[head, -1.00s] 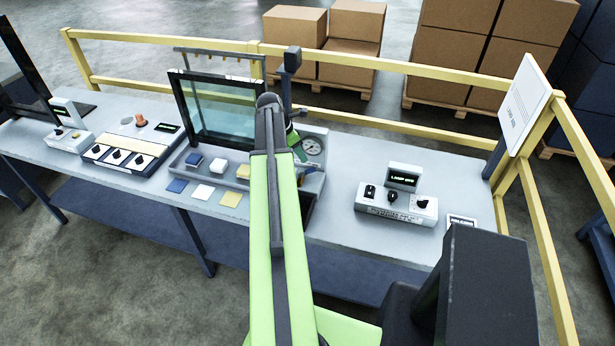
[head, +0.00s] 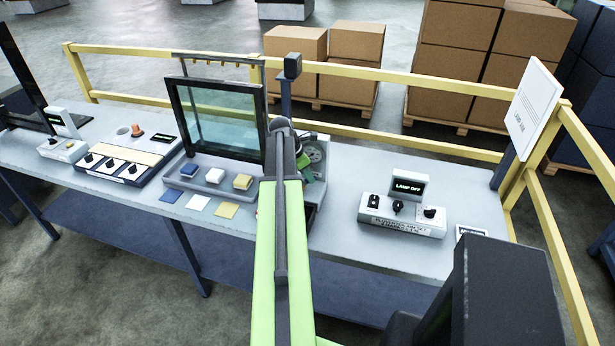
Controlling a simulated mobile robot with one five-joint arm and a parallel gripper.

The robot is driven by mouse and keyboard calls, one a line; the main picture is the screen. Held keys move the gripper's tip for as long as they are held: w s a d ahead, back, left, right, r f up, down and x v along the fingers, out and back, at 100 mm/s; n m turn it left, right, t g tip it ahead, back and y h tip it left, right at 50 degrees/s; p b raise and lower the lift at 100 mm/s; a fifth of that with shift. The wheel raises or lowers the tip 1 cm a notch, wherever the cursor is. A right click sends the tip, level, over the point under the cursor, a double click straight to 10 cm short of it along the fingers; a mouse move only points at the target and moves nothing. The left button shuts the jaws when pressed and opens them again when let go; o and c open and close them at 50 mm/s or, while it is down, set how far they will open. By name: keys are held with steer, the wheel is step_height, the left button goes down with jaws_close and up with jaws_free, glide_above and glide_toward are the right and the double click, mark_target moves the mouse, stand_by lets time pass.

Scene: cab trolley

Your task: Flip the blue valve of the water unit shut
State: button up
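No blue valve can be made out; my raised arm covers the middle of the bench. A grey unit with a round gauge (head: 315,152) stands partly hidden just right of my arm. I cannot tell whether it is the water unit. My green and dark arm reaches forward to this unit, and a small green part, probably of my wrist, shows beside the gauge. My gripper's fingers are hidden behind the arm, so their opening and any contact do not show.
Left of my arm stand a framed glass panel (head: 220,120) and a grey tray (head: 212,188) with coloured blocks. A control box (head: 402,216) with knobs and a "LAMP OFF" display is on the right. A yellow rail (head: 420,140) runs behind the bench (head: 345,245).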

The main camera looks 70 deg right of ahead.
jaws_close()
steer(key=m, duration=0.3)
steer(key=shift+s+a+g+y, duration=0.3)
steer(key=shift+a+g+y, duration=0.05)
steer(key=shift+g+y, duration=0.05)
steer(key=o, duration=0.8)
jaws_free()
steer(key=p+v, duration=1.6)
steer(key=v, duration=0.1)
steer(key=shift+d+r, duration=0.1)
steer(key=shift+r, duration=0.2)
